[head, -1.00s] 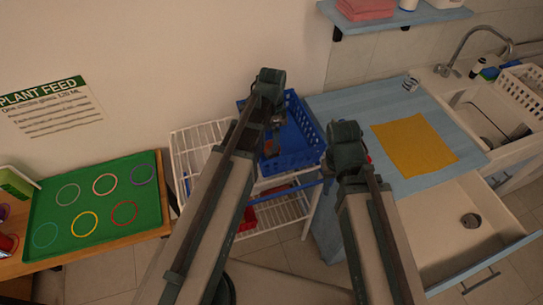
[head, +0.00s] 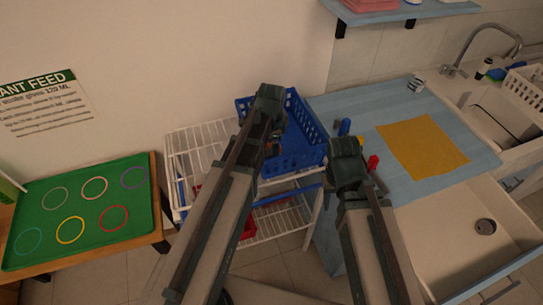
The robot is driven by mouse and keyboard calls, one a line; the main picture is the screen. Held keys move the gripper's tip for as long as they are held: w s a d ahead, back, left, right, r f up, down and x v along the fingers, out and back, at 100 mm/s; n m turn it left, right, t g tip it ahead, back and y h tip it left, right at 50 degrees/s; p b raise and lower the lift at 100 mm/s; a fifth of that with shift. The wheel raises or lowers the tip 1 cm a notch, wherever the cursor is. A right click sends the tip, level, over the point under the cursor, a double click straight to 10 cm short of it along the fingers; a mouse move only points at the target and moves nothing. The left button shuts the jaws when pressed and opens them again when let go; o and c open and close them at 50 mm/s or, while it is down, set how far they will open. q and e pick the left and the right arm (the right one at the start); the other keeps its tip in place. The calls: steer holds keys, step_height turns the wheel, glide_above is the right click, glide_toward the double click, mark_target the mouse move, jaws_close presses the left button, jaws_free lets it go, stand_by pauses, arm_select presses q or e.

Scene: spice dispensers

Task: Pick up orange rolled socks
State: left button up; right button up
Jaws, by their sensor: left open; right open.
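I cannot make out orange rolled socks for certain in the head view. A small brownish patch (head: 273,149) shows at my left gripper, over the blue basket, but I cannot tell what it is. My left gripper (head: 276,138) is open above the left part of the blue basket (head: 306,150); its own wrist partly hides it. My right gripper (head: 348,160) is open in front of the blue counter's left edge; its fingers are mostly hidden behind the wrist.
The basket sits on a white wire rack (head: 200,150) with red items lower down. A blue counter (head: 390,105) holds a yellow cloth (head: 422,150), a small blue item (head: 344,127) and a red one (head: 373,162). A sink (head: 470,215) is at right, a green tray (head: 110,185) at left.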

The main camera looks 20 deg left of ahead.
arm_select(q)
steer(key=c, duration=1)
